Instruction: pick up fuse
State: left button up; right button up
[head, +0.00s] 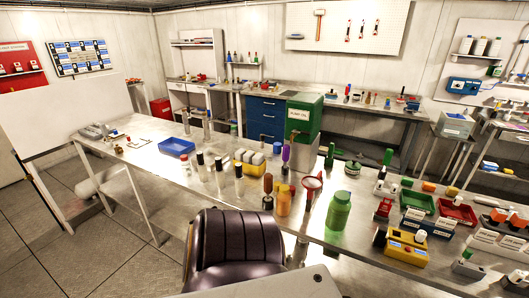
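Neither of my grippers is in view. I cannot pick out a fuse with certainty; many items on the metal workbench (160,172) are too small to tell. On the right part of the bench are a yellow box (407,250) with small parts on top, a green tray (417,203) and a red tray (457,211). A red block-like item (384,207) stands left of the trays. Small orange and white pieces lie at the far right of the bench.
A dark padded chair (236,245) stands at the bench's front edge. A green bottle (338,211), an orange bottle (284,200) and several upright tools crowd the middle. A blue tray (177,147) lies on the left. Open floor (85,235) shows at lower left.

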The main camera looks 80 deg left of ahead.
aim_at(421, 236)
jog(key=j+u, duration=0.1)
jog(key=u, duration=0.3)
jog(key=i+u, duration=0.15)
jog(key=u, duration=0.2)
jog(key=i+j+u, duration=0.1)
jog(key=u, duration=0.3)
